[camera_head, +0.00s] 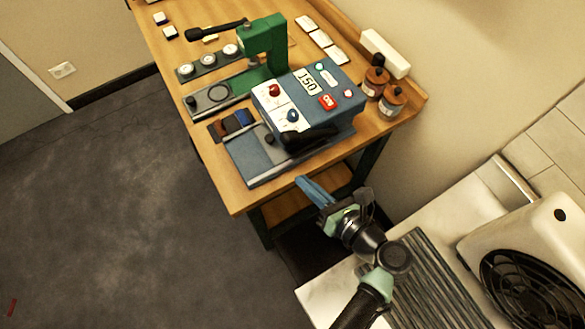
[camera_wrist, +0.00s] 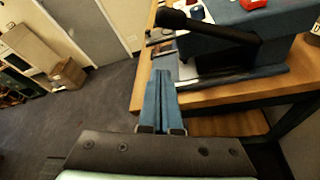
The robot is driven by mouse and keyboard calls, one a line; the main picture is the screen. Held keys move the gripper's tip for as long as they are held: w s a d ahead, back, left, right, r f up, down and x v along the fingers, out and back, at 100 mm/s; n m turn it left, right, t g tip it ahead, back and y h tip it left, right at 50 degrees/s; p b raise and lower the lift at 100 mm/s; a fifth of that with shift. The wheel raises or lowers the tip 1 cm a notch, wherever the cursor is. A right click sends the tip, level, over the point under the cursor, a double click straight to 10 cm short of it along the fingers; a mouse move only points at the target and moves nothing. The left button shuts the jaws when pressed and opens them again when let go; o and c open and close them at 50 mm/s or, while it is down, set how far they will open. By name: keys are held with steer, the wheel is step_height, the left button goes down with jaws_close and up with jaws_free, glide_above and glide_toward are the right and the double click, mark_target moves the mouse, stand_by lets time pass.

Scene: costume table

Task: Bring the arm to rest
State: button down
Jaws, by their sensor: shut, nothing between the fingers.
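My gripper (camera_head: 303,181) is shut and empty, its blue fingers together. In the wrist view the closed fingers (camera_wrist: 162,76) point toward the table edge and the base of the blue machine. My arm reaches up from the bottom of the head view, bent at the wrist.
The wooden table (camera_head: 226,188) carries a blue press machine (camera_head: 340,100), a green press (camera_head: 268,48), round pieces and two brown bottles (camera_head: 390,101). A white counter (camera_head: 325,298) with a fan unit (camera_head: 535,245) stands at lower right.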

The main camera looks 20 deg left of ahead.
steer(key=shift+v, duration=0.9)
steer(key=w+d+r+n+t+h+b, duration=0.35)
steer(key=w+r+n+t+h, duration=0.2)
steer(key=w+r+n, duration=0.95)
step_height(320, 180, up, 13)
steer(key=w+d+n+t+h, duration=0.1)
steer(key=n+t+h, duration=0.1)
steer(key=n+t, duration=0.15)
steer(key=s+r+n+t+h+b, duration=0.1)
steer(key=s+r+n+t, duration=0.2)
steer(key=r, duration=0.6)
steer(key=s+d+r+n+t+h+b, duration=0.1)
steer(key=s+r+n+t+h, duration=0.1)
steer(key=s+r+n+t, duration=0.2)
steer(key=s+r+n+t+h+b, duration=0.1)
steer(key=s+r, duration=0.7)
steer(key=r, duration=0.8)
steer(key=n+t+h, duration=0.1)
steer(key=n+t, duration=0.1)
steer(key=t, duration=0.1)
steer(key=shift+s+d, duration=0.2)
steer(key=shift+s, duration=0.2)
steer(key=c, duration=1.5)
jaws_free()
steer(key=shift+n, duration=0.25)
steer(key=shift+c, duration=0.2)
